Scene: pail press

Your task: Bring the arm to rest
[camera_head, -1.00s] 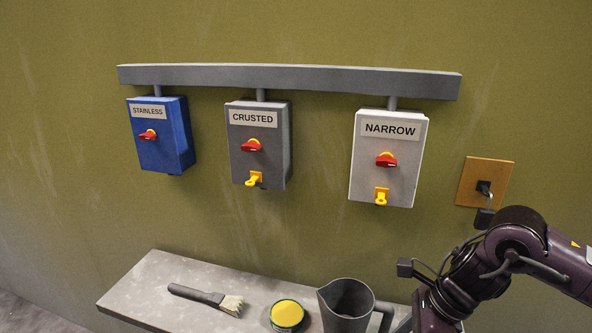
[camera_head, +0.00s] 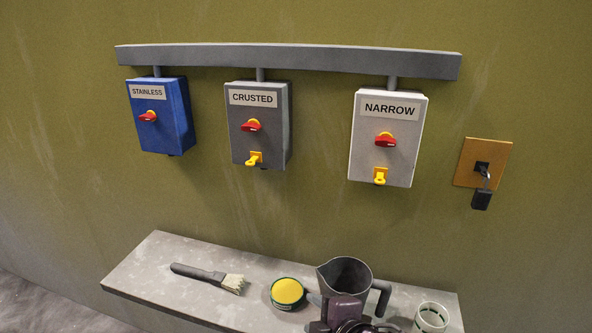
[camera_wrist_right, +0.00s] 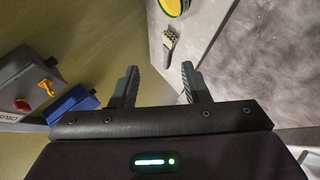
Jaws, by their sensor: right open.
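My right arm (camera_head: 343,314) shows at the bottom edge of the head view, low in front of the grey pitcher (camera_head: 345,272), and covers part of it. In the right wrist view my right gripper (camera_wrist_right: 160,86) has its two fingers apart with nothing between them. The wrist view looks past the fingers at the wall and the shelf. I cannot tell from the head view how far the arm is from the pitcher. My left gripper is not in view.
The shelf (camera_head: 150,274) holds a brush (camera_head: 208,277), a yellow-topped tin (camera_head: 287,292) and a white cup (camera_head: 432,317). On the wall are the STAINLESS (camera_head: 162,128), CRUSTED (camera_head: 244,143) and NARROW (camera_head: 370,158) boxes. A black padlock-like piece (camera_head: 481,199) hangs from an orange plate (camera_head: 466,163).

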